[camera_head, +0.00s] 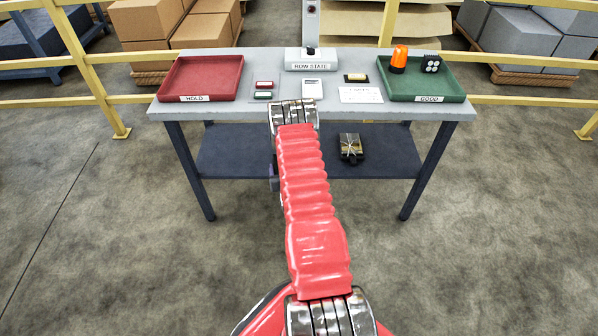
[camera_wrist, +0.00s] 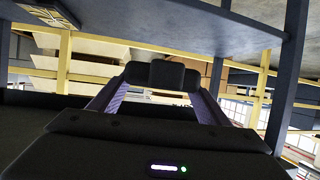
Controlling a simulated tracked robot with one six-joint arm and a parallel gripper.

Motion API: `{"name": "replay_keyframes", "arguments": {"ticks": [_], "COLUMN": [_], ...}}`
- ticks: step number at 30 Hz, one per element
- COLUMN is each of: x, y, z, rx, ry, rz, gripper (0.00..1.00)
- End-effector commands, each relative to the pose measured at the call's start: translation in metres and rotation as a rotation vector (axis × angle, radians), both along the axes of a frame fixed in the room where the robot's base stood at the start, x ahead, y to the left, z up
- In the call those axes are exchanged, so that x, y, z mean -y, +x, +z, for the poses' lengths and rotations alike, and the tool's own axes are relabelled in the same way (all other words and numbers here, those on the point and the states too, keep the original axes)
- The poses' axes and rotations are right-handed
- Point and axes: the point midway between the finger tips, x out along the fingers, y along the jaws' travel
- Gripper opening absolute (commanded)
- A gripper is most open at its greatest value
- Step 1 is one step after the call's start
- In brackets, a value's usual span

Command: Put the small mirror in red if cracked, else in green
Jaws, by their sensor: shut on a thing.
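My gripper (camera_wrist: 163,88) is shut on a small black thing (camera_wrist: 166,74), likely the small mirror. No reflecting face of it shows, so I cannot tell if it is cracked. In the head view my red arm hides most of the gripper, which is low in front of the table. The red tray (camera_head: 205,78), labelled HOLD, is at the table's left and is empty. The green tray (camera_head: 440,92), labelled GOOD, is at the right and holds an orange beacon (camera_head: 399,60) and a black lamp block (camera_head: 431,63).
Between the trays on the grey table (camera_head: 240,110) lie small red and green pieces, white cards and a ROW STATE stand (camera_head: 311,62). A strapped dark bundle (camera_head: 350,148) lies on the lower shelf (camera_head: 230,150). Yellow rails (camera_head: 520,99) run behind. The floor in front is clear.

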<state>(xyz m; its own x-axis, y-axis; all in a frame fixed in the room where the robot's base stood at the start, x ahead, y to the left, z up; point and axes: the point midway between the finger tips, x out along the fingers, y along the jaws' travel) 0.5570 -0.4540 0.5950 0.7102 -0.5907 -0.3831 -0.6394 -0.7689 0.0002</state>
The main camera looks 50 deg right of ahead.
Motion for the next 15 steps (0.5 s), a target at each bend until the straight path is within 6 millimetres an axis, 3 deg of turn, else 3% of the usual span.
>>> {"name": "replay_keyframes", "arguments": {"ticks": [3, 15], "x": [-0.029, -0.127], "y": [0.016, 0.052], "z": [0.031, 0.122], "rx": [0.003, 0.005], "ry": [-0.004, -0.004], "rz": [0.046, 0.191], "gripper": [0.36, 0.36]}}
